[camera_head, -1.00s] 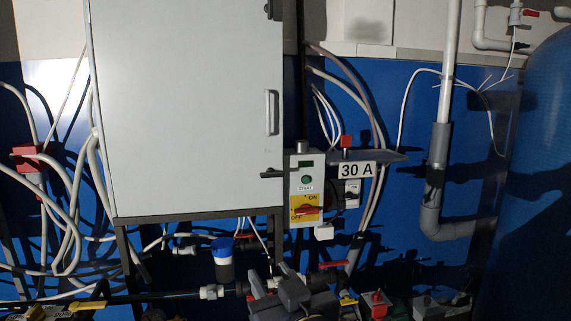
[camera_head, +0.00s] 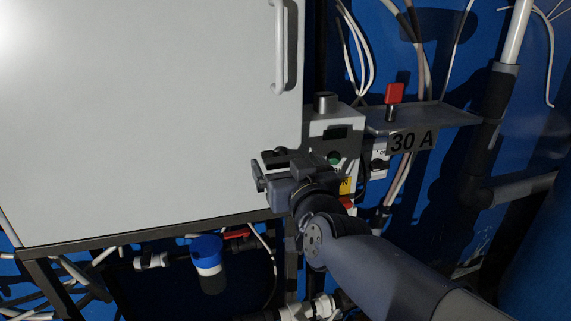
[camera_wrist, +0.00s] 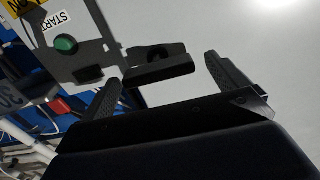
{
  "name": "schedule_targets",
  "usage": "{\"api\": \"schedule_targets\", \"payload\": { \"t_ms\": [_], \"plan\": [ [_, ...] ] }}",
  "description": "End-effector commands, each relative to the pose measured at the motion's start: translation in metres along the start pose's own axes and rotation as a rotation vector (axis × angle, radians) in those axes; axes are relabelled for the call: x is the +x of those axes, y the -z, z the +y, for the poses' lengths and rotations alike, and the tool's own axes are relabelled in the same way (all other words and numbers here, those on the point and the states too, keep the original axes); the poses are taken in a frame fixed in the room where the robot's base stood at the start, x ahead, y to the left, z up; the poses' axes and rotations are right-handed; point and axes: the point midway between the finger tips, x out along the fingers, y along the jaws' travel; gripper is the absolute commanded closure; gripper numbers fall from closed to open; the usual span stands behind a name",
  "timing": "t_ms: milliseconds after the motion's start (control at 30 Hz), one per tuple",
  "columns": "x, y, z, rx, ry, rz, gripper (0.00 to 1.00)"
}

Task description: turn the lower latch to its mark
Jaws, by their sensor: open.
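The lower latch (camera_wrist: 160,68) is a black bar handle on the lower right edge of the pale grey cabinet door (camera_head: 140,120). In the wrist view its bar lies lengthwise between the two fingers of my gripper (camera_wrist: 163,80), with a gap to each finger. My gripper is open and holds nothing. In the head view my gripper (camera_head: 278,172) is at the door's lower right corner and partly covers the latch. I cannot make out a mark for the latch.
Right of the latch is a control box (camera_head: 340,124) with a green button (camera_wrist: 66,44). A shelf (camera_head: 440,116) with a red-topped part (camera_head: 394,93) and a "30 A" label is beside it. The door's white handle (camera_head: 279,50) is above; a blue-capped filter (camera_head: 207,249) is below.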

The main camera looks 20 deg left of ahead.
Motion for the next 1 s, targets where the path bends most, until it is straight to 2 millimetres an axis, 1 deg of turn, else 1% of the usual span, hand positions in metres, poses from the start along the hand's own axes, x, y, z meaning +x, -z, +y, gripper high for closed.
{"api": "schedule_targets", "payload": {
  "t_ms": [100, 200, 533, 1000],
  "plan": [
    [0.011, 0.0, 0.0, 0.001, -0.001, 0.0, 0.05],
    [0.015, 0.0, 0.0, 0.0, 0.0, 0.001, 0.05],
    [0.017, 0.0, 0.0, 0.0, 0.0, 0.0, 0.06],
    [0.017, 0.0, 0.0, 0.0, 0.0, 0.0, 0.45]
  ]
}}
